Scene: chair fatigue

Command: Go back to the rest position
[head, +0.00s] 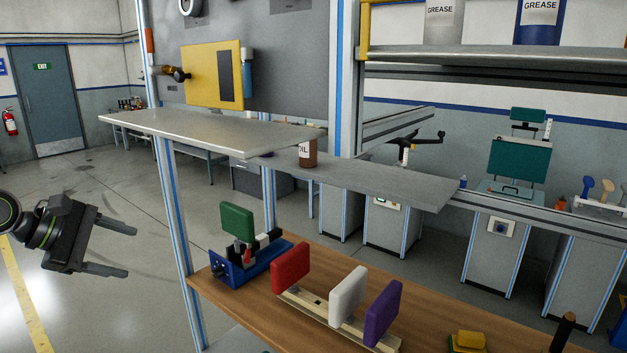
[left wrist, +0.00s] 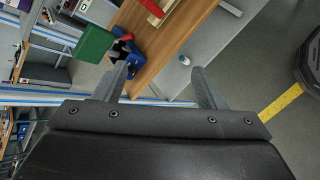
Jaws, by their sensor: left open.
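My left gripper (head: 132,251) is at the left of the head view, over the floor and left of the workbench, clear of everything. Its two fingers are apart with nothing between them. In the left wrist view the same open fingers (left wrist: 166,88) point toward the wooden bench (left wrist: 183,40). My right gripper is in neither view.
The wooden bench (head: 346,270) carries a blue fixture (head: 240,263) with a green pad (head: 237,221), and a rack with red (head: 290,267), white (head: 347,295) and purple (head: 384,313) pads. A grey shelf (head: 200,130) juts out above. Floor at the left is open.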

